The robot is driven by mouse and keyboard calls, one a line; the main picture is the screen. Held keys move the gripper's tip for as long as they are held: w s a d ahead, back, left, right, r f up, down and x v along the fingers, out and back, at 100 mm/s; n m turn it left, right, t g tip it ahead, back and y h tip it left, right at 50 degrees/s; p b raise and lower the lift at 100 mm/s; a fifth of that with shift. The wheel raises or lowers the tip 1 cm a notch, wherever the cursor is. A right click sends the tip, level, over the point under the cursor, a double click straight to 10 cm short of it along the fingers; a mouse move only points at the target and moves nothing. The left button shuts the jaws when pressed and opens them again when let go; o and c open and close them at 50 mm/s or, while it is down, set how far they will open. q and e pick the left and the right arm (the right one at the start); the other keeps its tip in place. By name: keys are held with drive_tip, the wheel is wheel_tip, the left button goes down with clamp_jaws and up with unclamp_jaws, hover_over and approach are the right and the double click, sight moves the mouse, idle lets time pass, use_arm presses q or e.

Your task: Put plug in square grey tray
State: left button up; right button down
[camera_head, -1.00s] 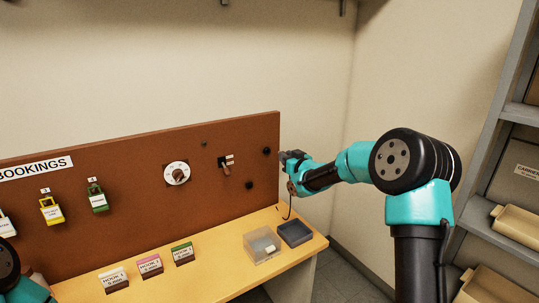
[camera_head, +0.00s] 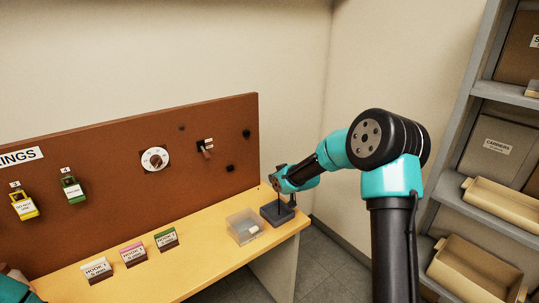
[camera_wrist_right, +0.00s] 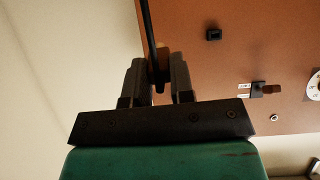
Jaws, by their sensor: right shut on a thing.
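My right gripper (camera_head: 277,186) is low over the square grey tray (camera_head: 270,216) at the table's right end. In the right wrist view, its two fingers (camera_wrist_right: 160,82) are shut on the dark plug (camera_wrist_right: 158,78), most of which they hide. A black cord (camera_wrist_right: 150,30) runs from the plug between the fingers. In the head view, a dark piece hangs from the gripper down to the tray; whether it touches the tray floor I cannot tell. My left gripper is out of view; only a bit of teal arm shows at the lower left.
A clear box (camera_head: 243,228) with a pale item stands just left of the tray. Several labelled blocks (camera_head: 131,254) line the table's front. The brown board (camera_head: 110,170) with a dial (camera_head: 155,159), switch and padlocks rises behind. Shelves (camera_head: 500,90) with bins stand at right.

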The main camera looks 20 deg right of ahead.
drive_tip(key=s+f+g, duration=0.2)
drive_tip(key=s+f, duration=0.2)
drive_tip(key=f, duration=0.1)
drive_tip(key=shift+f+g, duration=0.3)
drive_tip(key=shift+f, duration=0.05)
drive_tip(key=shift+d+f, duration=0.1)
drive_tip(key=shift+f, duration=0.05)
drive_tip(key=shift+f, duration=3.55)
drive_tip(key=c, duration=0.9)
unclamp_jaws()
drive_tip(key=shift+c, duration=0.4)
drive_tip(key=shift+r, duration=0.1)
